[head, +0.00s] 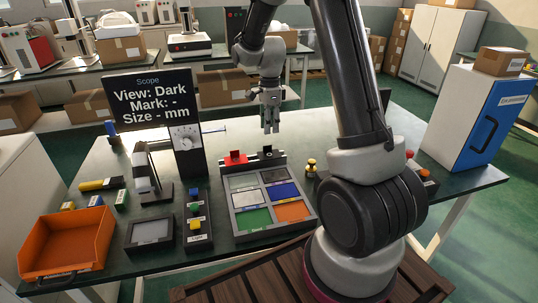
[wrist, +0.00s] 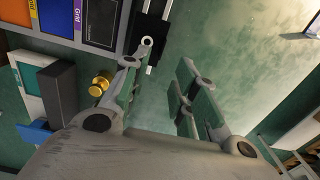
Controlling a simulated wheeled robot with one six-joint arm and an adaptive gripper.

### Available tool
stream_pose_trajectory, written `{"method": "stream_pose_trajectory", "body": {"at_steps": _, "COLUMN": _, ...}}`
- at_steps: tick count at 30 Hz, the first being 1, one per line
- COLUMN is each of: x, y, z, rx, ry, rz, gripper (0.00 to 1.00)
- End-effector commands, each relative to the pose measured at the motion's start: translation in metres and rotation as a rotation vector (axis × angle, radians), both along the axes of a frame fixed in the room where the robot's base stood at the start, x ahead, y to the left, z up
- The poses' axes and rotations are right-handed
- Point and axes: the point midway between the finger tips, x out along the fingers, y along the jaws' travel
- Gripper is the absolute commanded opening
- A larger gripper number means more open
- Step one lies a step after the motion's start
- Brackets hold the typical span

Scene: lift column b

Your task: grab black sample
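The black sample (head: 268,152) appears as a small dark block at the back edge of the sample tray (head: 233,228), right of a red piece (head: 236,158). My gripper (head: 270,130) points down above and slightly behind the black block, with a visible gap between them. In the wrist view my gripper (wrist: 166,68) has its two fingers apart, with only green surface between them. A black piece (wrist: 150,25) shows at the top of that view, partly covered by a fingertip; I cannot tell whether it is the sample.
The tray has several coloured compartments. A "View: Dark" sign (head: 150,100) stands behind left. A brass-yellow knob (head: 311,165) is right of the tray. An orange bin (head: 50,268) is at front left, and a blue-doored cabinet (head: 490,125) at right. My arm hides part of the table.

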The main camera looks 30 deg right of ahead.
Motion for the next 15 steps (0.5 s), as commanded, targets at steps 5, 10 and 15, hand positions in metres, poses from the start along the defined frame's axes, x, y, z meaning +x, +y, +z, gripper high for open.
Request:
{"method": "stream_pose_trajectory", "body": {"at_steps": 5, "x": 0.002, "y": -0.001, "z": -0.023, "rx": 0.001, "ry": 0.008, "rz": -0.028, "gripper": 0.29}}
{"method": "stream_pose_trajectory", "body": {"at_steps": 10, "x": 0.001, "y": -0.002, "z": -0.045, "rx": 0.0, "ry": 0.009, "rz": -0.027, "gripper": 0.29}}
{"method": "stream_pose_trajectory", "body": {"at_steps": 15, "x": 0.001, "y": -0.004, "z": -0.072, "rx": 0.0, "ry": 0.01, "rz": -0.026, "gripper": 0.29}}
